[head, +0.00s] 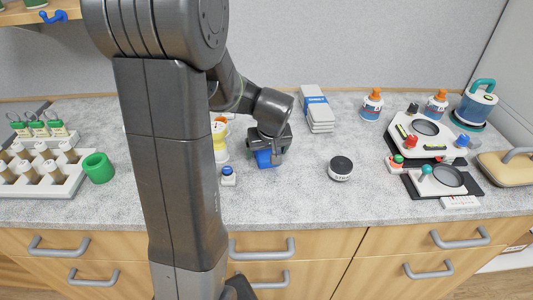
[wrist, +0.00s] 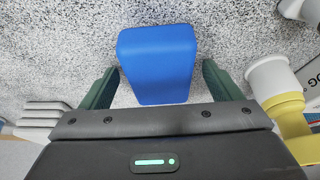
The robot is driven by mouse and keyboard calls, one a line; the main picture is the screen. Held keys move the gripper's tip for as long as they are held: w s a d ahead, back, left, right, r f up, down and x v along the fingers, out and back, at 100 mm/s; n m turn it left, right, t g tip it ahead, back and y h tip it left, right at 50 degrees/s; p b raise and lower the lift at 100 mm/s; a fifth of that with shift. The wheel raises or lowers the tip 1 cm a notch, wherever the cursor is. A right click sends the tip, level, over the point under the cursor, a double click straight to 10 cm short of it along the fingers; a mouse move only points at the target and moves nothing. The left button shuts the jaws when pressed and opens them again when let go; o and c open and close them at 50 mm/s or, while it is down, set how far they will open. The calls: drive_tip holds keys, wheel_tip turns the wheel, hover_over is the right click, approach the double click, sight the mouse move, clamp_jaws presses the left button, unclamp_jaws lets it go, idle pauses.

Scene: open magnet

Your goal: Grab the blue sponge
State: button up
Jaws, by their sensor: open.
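The blue sponge (wrist: 157,62) is a plain blue block lying on the speckled grey counter. In the wrist view it sits centred ahead of my gripper (wrist: 160,85), between the lines of the two green fingers. The fingers are apart, with a gap on each side of the sponge. In the head view my gripper (head: 268,152) points down over the sponge (head: 265,159), and the wrist hides much of it. I cannot tell the exact height of the fingertips above the counter.
A yellow and white object (head: 220,140) stands close left of my gripper. A small blue-topped item (head: 228,175) is at the front left. A stack of white boxes (head: 318,112) is behind right, and a black-topped round tin (head: 341,168) is right. Counter between is clear.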

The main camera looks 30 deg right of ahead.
drive_tip(key=c, duration=1.1)
drive_tip(key=shift+o, duration=0.2)
